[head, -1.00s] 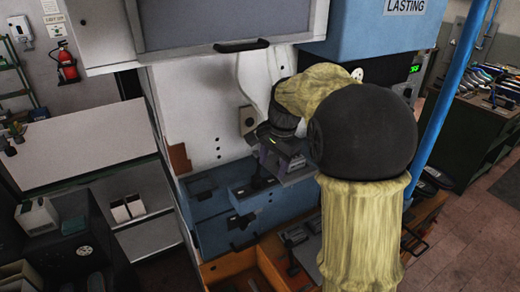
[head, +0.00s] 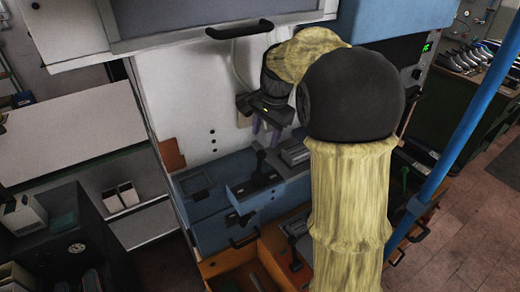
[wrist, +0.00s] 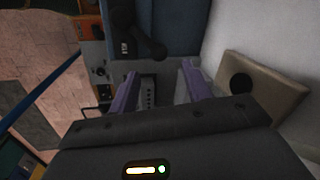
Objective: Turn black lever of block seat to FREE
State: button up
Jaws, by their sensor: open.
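The black lever (head: 260,162) stands up from the dark block seat (head: 243,192) on the blue bench. In the wrist view the lever (wrist: 157,50) shows with a round dark end, beside a dark plate with a small pale label too small to read. My gripper (head: 266,128) is above and slightly behind the lever, pointing down, apart from it. Its two purple fingers are spread and empty; they also show in the wrist view (wrist: 160,80). A grey piece with a row of holes (wrist: 148,92) appears between and beyond the fingers there.
A white machine wall (head: 185,110) stands close behind the gripper, with a cabinet and black handle (head: 240,30) above. A grey block (head: 294,152) sits right of the lever. An orange tray (head: 228,262) lies below, and a blue pole (head: 465,120) stands right.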

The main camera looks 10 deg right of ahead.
aim_at(262, 152)
jog(key=f, duration=0.2)
jog(key=f+p, duration=0.1)
jog(key=f, duration=0.2)
jog(key=w+f+p, duration=0.1)
jog(key=f, duration=0.1)
jog(key=shift+a+f, duration=0.15)
jog(key=shift+a, duration=0.2)
jog(key=shift+c, duration=0.2)
grip_shut()
